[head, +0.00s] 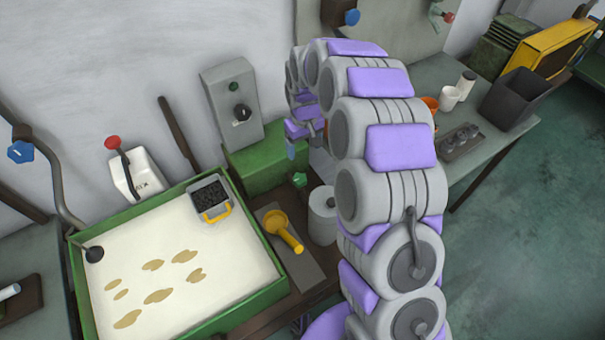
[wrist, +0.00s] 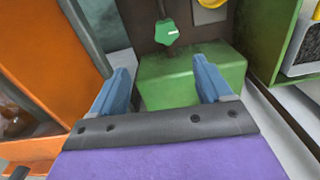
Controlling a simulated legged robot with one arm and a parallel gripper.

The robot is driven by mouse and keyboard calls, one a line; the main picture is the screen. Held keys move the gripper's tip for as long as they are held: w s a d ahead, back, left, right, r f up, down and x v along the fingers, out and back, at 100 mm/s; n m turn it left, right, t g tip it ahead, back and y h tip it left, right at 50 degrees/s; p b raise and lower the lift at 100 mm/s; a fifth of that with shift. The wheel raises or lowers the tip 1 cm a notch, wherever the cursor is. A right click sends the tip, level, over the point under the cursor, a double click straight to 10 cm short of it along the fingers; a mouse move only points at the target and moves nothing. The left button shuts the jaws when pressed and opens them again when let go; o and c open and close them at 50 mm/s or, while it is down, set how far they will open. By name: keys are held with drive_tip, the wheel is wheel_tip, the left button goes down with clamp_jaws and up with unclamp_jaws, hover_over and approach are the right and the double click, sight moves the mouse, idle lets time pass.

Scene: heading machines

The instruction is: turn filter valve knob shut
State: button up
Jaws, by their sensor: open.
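A green faceted knob (wrist: 167,32) on a dark stem shows at the top of the wrist view, with a small pale mark on its face. It also shows in the head view (head: 299,180), beside the white cylinder. No label tells whether it is the filter valve knob. My gripper (wrist: 163,82) is open and empty, its two blue fingers apart. The knob appears beyond the fingertips, between their lines, not touched. In the head view my gripper (head: 298,150) hangs above the knob and is partly hidden by my arm.
A green block (wrist: 192,78) lies beyond the fingers. An orange housing (wrist: 45,60) stands left in the wrist view. In the head view, a green-rimmed tray (head: 235,318), a yellow scoop (head: 282,228) and a white cylinder (head: 322,213) are close by. A grey box with a black knob (head: 241,112) is behind.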

drive_tip(key=b, duration=0.2)
hover_over(299, 177)
drive_tip(key=a, duration=0.1)
drive_tip(key=f, duration=1)
drive_tip(key=shift+a+f, duration=0.2)
drive_tip(key=shift+f, duration=0.2)
drive_tip(key=d+f, duration=0.1)
drive_tip(key=f, duration=0.1)
drive_tip(key=d+f, duration=0.1)
drive_tip(key=shift+d+f, duration=0.2)
drive_tip(key=shift+f, duration=0.2)
drive_tip(key=shift+a+f, duration=0.25)
drive_tip(key=shift+a, duration=0.65)
drive_tip(key=shift+a+f, duration=0.1)
drive_tip(key=shift+a, duration=0.05)
drive_tip(key=shift+c, duration=1)
drive_tip(key=shift+d, duration=0.8)
drive_tip(key=c, duration=0.5)
drive_tip(key=shift+a, duration=0.25)
drive_tip(key=c, duration=0.3)
